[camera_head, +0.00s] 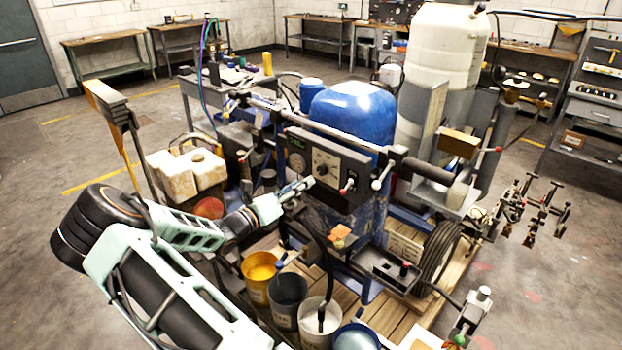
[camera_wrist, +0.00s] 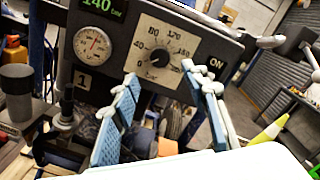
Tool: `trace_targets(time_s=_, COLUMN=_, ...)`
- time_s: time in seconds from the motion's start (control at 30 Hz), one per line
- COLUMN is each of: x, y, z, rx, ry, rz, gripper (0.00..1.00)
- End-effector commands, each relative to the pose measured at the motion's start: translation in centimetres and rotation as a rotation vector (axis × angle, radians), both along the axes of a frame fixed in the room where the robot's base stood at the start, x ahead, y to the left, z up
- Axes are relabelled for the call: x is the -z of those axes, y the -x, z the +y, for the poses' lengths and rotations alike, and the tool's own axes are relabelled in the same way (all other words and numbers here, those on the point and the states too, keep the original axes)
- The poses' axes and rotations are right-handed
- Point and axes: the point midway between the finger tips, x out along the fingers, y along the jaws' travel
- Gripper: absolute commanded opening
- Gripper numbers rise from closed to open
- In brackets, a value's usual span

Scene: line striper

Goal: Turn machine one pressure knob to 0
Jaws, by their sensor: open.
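The pressure knob (camera_wrist: 159,57) is a small dark knob on a pale square dial plate (camera_wrist: 136,49) with printed numbers. It also shows in the head view (camera_head: 322,170). Its exact pointer direction is too small to tell. The panel carries a label "1" (camera_wrist: 82,79) and a green display (camera_wrist: 103,7) reading 140. My gripper (camera_wrist: 160,73) is open, with one blue-padded finger below left of the knob and the other to its right in the wrist view. The fingers appear short of the knob, apart from it. In the head view my gripper (camera_head: 299,189) is just left of the panel.
A round gauge (camera_wrist: 92,44) sits left of the dial, and an ON label (camera_wrist: 216,64) sits right. A blue tank (camera_head: 352,112) stands behind the panel. Buckets (camera_head: 287,295) and a dark hose lie below my arm.

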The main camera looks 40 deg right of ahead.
Motion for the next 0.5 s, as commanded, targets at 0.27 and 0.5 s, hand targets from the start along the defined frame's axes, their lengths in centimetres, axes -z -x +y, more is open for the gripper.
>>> trace_targets(time_s=0.27, x=0.0, y=0.5, z=3.5, rx=0.0, ry=0.002, rz=0.001, gripper=0.41)
trace_targets(time_s=0.5, x=0.0, y=0.6, z=3.9, rx=0.001, ry=0.001, rz=0.001, gripper=0.41)
